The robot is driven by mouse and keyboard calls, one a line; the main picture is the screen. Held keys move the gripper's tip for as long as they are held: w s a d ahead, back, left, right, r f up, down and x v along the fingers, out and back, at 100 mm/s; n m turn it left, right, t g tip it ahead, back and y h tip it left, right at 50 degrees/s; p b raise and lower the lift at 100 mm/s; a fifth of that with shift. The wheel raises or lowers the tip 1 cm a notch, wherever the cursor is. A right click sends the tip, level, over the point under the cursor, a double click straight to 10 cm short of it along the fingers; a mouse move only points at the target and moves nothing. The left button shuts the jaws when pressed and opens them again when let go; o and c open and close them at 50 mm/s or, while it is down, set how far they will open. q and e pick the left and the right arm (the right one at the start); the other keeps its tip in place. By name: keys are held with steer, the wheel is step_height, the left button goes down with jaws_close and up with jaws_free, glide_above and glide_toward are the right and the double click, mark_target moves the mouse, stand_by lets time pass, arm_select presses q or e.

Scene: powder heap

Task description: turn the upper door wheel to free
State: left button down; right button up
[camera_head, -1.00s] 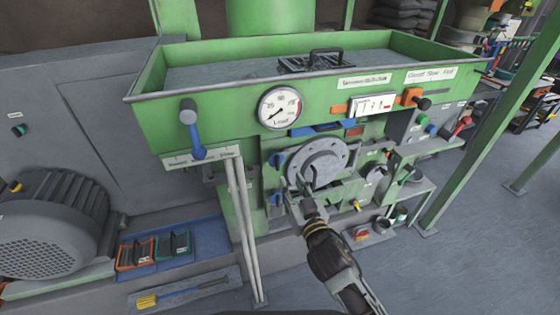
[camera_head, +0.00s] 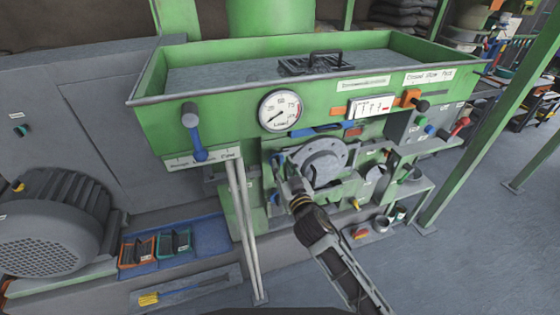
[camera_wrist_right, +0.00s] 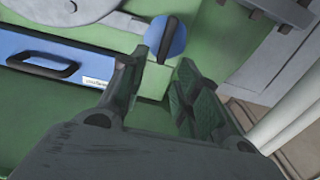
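The upper door wheel is a small blue knob (camera_head: 279,159) at the upper left of the round grey door (camera_head: 322,160) in the head view. My left gripper is not in view.
A second blue knob (camera_head: 275,199) sits lower left of the door. A blue drawer with a dark handle (camera_wrist_right: 45,60) is close beside the fingers in the wrist view. White posts (camera_head: 243,230) stand left of my right arm. A dial gauge (camera_head: 280,111) is above.

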mark_target(278, 159)
steer(key=shift+x, duration=1.85)
jaws_close()
